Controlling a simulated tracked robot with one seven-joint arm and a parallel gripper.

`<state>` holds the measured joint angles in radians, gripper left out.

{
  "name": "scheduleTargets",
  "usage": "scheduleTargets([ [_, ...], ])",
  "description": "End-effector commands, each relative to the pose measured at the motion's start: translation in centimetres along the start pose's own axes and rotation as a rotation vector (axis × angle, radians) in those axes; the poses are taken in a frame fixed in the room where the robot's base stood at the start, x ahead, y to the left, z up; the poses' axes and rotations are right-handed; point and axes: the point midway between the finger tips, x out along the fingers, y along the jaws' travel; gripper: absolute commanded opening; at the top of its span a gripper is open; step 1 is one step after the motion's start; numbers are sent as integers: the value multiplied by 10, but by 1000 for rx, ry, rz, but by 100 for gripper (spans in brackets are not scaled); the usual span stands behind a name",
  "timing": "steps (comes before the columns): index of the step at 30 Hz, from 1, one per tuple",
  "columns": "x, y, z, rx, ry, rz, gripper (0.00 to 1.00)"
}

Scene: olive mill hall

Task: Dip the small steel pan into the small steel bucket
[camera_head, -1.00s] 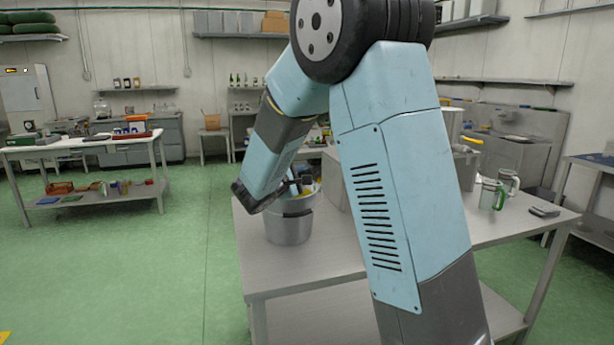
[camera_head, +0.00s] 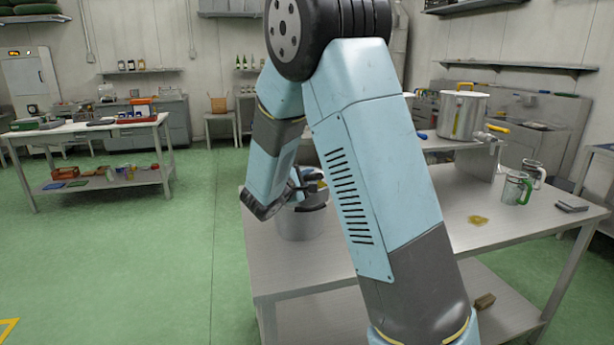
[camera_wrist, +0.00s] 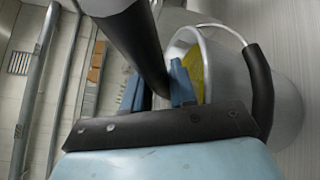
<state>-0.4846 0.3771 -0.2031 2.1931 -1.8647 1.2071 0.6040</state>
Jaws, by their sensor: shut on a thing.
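The small steel bucket (camera_head: 302,223) stands upright on the steel table (camera_head: 275,275). In the wrist view its wall (camera_wrist: 285,108) fills the right side, with a wire bail and black grip, and yellow shows inside the rim. My gripper (camera_head: 304,186) is at the bucket's mouth. In the wrist view its blue fingers (camera_wrist: 157,88) are shut on a dark, rod-like handle (camera_wrist: 138,42), which I take for the small steel pan's. The pan's bowl is not clearly visible, so I cannot tell whether it is inside the bucket.
A large steel pot (camera_head: 462,117) with a yellow-handled tap stands behind on the right. Two steel mugs (camera_head: 516,188) and a dark flat object (camera_head: 571,206) are at the table's right. A yellow-brown patch (camera_head: 478,219) lies on the tabletop.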

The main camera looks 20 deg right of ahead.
Motion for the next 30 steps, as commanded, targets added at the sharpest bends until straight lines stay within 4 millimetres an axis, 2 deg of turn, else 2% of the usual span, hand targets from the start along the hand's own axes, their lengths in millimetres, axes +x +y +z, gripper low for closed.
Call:
scheduleTargets([
  [14, -10, 13, 12, 108, -21, 79, 0],
  [30, -12, 35, 21, 108, -20, 79, 0],
])
